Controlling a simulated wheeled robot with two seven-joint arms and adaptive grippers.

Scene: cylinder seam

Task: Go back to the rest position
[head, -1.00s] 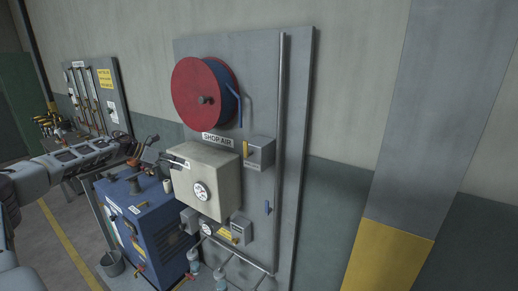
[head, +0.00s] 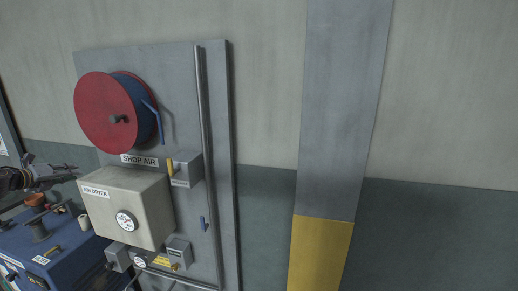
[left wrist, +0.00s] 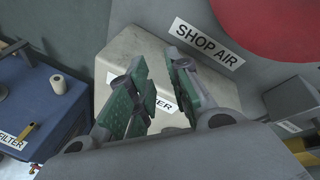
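My left gripper (head: 68,172) reaches in from the left edge of the head view, left of the beige air dryer box. In the left wrist view its two green-padded fingers (left wrist: 160,68) stand apart with nothing held between them. The beige air dryer box (head: 128,208) shows behind the fingers in the left wrist view, its label partly hidden by them. My right gripper is in neither view.
The grey SHOP AIR panel (head: 184,75) carries a red and blue hose reel (head: 98,112), a valve box (head: 187,170) and a pipe. A blue machine (head: 50,240) stands at lower left. A grey and yellow pillar (head: 340,130) stands to the right.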

